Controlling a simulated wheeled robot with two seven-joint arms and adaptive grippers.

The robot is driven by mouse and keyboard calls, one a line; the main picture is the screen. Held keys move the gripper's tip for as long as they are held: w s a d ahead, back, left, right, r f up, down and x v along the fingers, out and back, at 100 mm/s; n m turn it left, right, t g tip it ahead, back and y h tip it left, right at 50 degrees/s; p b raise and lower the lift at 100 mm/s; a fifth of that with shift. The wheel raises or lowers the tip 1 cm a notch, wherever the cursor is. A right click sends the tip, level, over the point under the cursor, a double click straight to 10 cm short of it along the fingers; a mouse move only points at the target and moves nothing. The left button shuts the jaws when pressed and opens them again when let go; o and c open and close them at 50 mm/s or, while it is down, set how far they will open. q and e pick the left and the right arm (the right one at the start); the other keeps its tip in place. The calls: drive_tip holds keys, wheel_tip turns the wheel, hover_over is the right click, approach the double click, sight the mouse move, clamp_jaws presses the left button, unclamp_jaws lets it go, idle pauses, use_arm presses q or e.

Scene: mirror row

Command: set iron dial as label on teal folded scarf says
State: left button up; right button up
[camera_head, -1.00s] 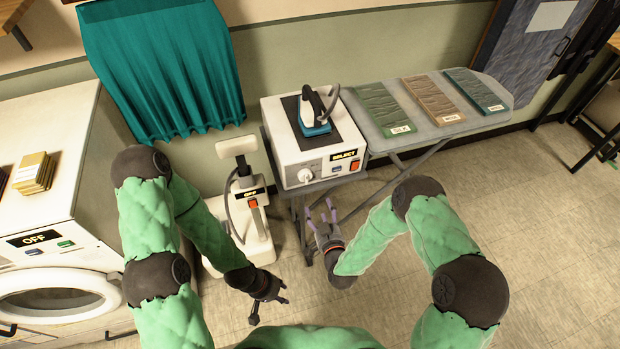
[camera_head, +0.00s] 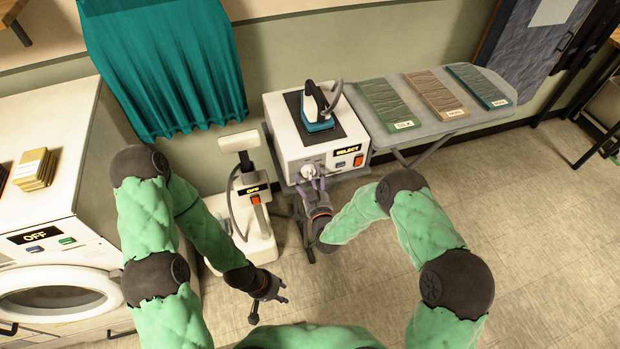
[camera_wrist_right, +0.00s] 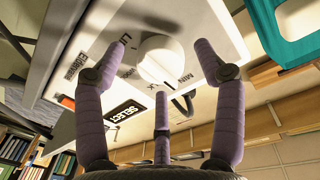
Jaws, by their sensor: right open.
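The white iron station (camera_head: 283,130) has a round white dial (camera_head: 308,171) on its front, beside a panel reading SELECT. In the right wrist view the dial (camera_wrist_right: 158,58) shows close up, with words around it; LIN and MIN are partly readable. Its exact setting I cannot tell. The teal folded scarf (camera_head: 474,82) lies at the right end of the ironing board; the writing on its white label (camera_head: 500,102) is too small to read. My right gripper (camera_head: 313,183) is open, its fingers spread around the dial's front, contact unclear. My left gripper (camera_head: 268,306) is open and empty, low above the floor.
A teal iron (camera_head: 316,118) stands on the station. Green (camera_head: 386,100) and brown (camera_head: 430,90) folded scarves lie on the ironing board (camera_head: 420,130). A white steamer stand (camera_head: 240,142) is left of the station. A washer (camera_head: 60,265) stands far left.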

drive_tip(key=shift+w, duration=0.25)
drive_tip(key=c, duration=1.1)
drive_tip(key=shift+c, duration=0.2)
